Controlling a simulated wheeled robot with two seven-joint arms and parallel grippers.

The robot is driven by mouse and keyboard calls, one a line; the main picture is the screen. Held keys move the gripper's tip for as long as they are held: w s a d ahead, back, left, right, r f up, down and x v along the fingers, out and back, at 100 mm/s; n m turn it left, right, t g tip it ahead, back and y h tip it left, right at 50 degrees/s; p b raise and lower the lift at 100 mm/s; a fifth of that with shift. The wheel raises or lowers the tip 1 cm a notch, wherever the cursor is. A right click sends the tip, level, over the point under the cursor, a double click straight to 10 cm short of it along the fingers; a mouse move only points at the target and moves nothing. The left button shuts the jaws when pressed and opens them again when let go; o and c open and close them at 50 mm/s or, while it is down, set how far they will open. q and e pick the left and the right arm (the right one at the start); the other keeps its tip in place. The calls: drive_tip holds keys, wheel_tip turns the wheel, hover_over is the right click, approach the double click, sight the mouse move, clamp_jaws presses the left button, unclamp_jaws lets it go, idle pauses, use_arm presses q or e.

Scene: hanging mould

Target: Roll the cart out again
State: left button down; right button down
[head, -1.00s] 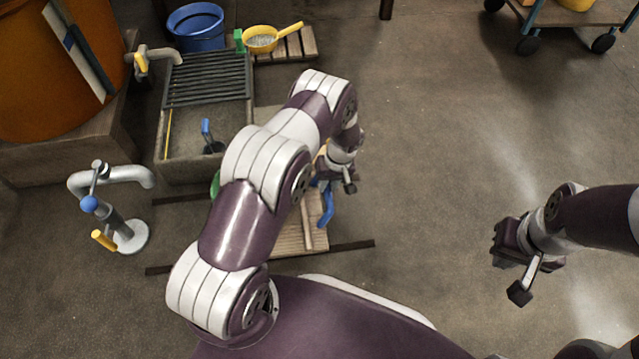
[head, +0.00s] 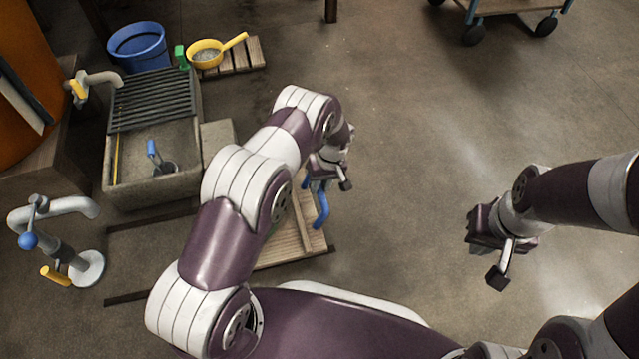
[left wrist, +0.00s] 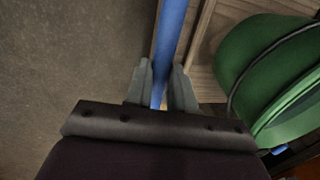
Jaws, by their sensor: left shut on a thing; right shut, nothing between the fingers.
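The cart (head: 290,238) is a low wooden slatted deck with a blue upright handle (head: 322,212) at its right end. It stands on two dark floor rails (head: 150,292), near their right end in the head view. My left gripper (head: 318,178) is shut on the blue handle; the left wrist view shows the blue bar (left wrist: 172,40) between its fingers (left wrist: 160,88). A green rounded thing (left wrist: 270,70) sits beside the handle in that view. My left arm hides much of the cart in the head view. My right gripper (head: 483,232) is shut and empty, over bare floor.
A stone sink (head: 140,185) with a dark grate (head: 150,95) stands left of the cart. A grey tap (head: 75,255) rises at the far left. A blue tub (head: 138,48) and yellow pan (head: 205,55) are behind. The floor right of the cart is clear.

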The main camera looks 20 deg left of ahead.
use_arm(q)
drive_tip(key=shift+w+d, duration=0.15)
drive_tip(key=shift+d, duration=0.05)
drive_tip(key=c, duration=1)
unclamp_jaws()
drive_tip(key=shift+d, duration=0.1)
drive_tip(key=r+p, duration=0.2)
drive_tip(key=r, duration=0.2)
drive_tip(key=d+r+p, duration=0.1)
drive_tip(key=r+p, duration=0.1)
drive_tip(key=r, duration=0.2)
drive_tip(key=w+d+r+p, duration=0.1)
drive_tip(key=r+p, duration=0.2)
drive_tip(key=r, duration=0.1)
drive_tip(key=shift+w+r, duration=0.1)
drive_tip(key=shift+r, duration=0.15)
